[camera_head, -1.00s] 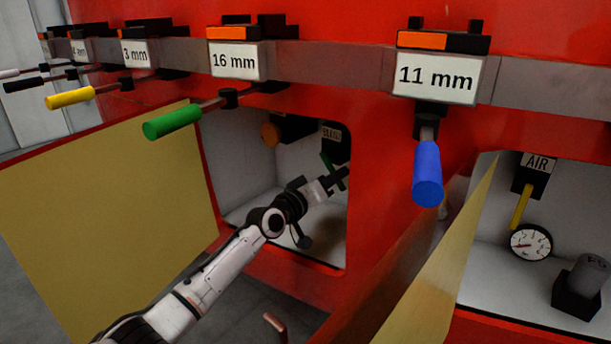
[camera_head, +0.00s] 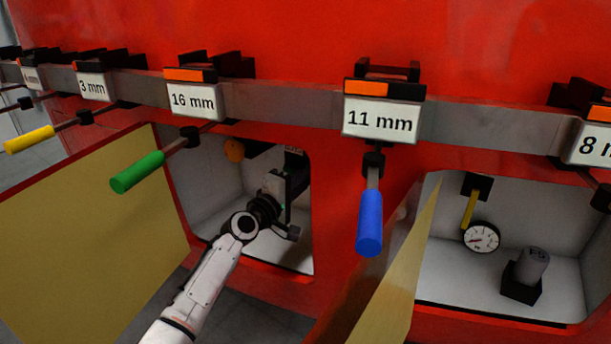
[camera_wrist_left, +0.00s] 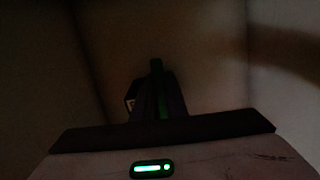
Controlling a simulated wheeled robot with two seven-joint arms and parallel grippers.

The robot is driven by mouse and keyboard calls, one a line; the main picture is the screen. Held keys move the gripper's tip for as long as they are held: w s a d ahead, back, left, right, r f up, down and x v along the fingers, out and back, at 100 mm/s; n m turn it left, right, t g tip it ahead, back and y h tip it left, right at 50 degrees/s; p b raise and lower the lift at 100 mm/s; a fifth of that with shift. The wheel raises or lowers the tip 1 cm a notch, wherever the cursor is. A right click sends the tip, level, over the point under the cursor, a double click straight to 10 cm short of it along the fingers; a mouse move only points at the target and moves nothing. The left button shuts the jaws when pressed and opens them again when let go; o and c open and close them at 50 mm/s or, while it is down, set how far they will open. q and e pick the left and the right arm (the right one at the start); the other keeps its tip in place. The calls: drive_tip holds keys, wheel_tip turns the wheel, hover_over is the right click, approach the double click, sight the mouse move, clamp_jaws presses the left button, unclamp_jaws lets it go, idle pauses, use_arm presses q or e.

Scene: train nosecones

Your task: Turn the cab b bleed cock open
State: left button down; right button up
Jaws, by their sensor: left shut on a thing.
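The left-hand open compartment (camera_head: 205,205) in the red wall holds a dark valve with a small label (camera_head: 293,155), too small to read. My left gripper (camera_head: 287,190) is inside this compartment at the valve. It is shut on a green handle, which is mostly hidden by the fingers in the head view. In the dark left wrist view the green handle (camera_wrist_left: 157,88) stands upright in front of a dark block with a pale label (camera_wrist_left: 130,103). The wrist view is too dark to show the fingertips clearly. My right gripper is not in view.
Labelled rail levers with green (camera_head: 137,172) and blue (camera_head: 370,222) handles hang above. An open yellowish door (camera_head: 95,235) stands left. The right compartment holds a gauge (camera_head: 482,237) and a yellow lever (camera_head: 469,209).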

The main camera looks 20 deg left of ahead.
use_arm(q)
drive_tip(key=shift+r+n, duration=0.15)
drive_tip(key=shift+n, duration=0.25)
drive_tip(key=c, duration=1.8)
unclamp_jaws()
drive_tip(key=shift+o, duration=0.2)
drive_tip(key=p+v, duration=0.2)
drive_tip(key=v, duration=0.8)
drive_tip(key=shift+s, duration=0.15)
